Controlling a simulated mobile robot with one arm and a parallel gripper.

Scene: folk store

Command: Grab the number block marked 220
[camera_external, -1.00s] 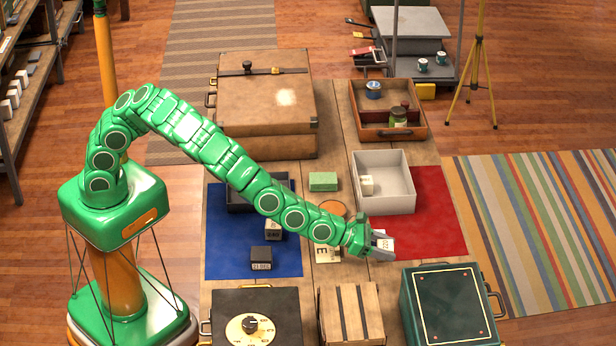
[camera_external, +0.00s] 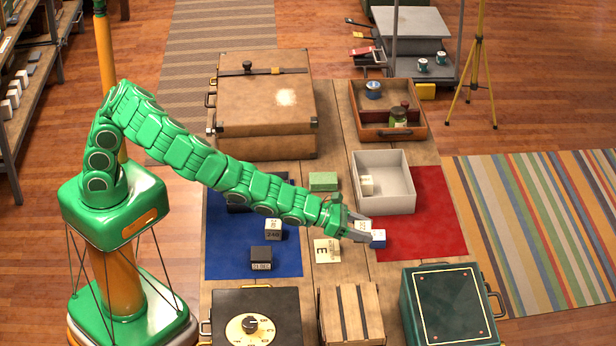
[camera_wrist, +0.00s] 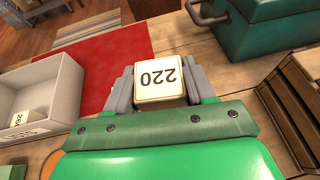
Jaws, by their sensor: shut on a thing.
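The cream number block marked 220 (camera_wrist: 160,79) is between the two grey fingers of my gripper (camera_wrist: 160,86) in the wrist view. Its number is upside down there, and the fingers press on its left and right sides. In the external view my gripper (camera_external: 366,229) holds it low over the table, near the left edge of the red mat (camera_external: 430,215). I cannot tell whether its underside touches the table.
A white bin (camera_external: 400,203) with a number block (camera_external: 366,184) inside stands behind my gripper. Other blocks (camera_external: 262,257) sit on the blue mat (camera_external: 225,262). A green case (camera_external: 450,305) and a wooden crate (camera_external: 350,313) stand in front. Bare red mat lies to the right.

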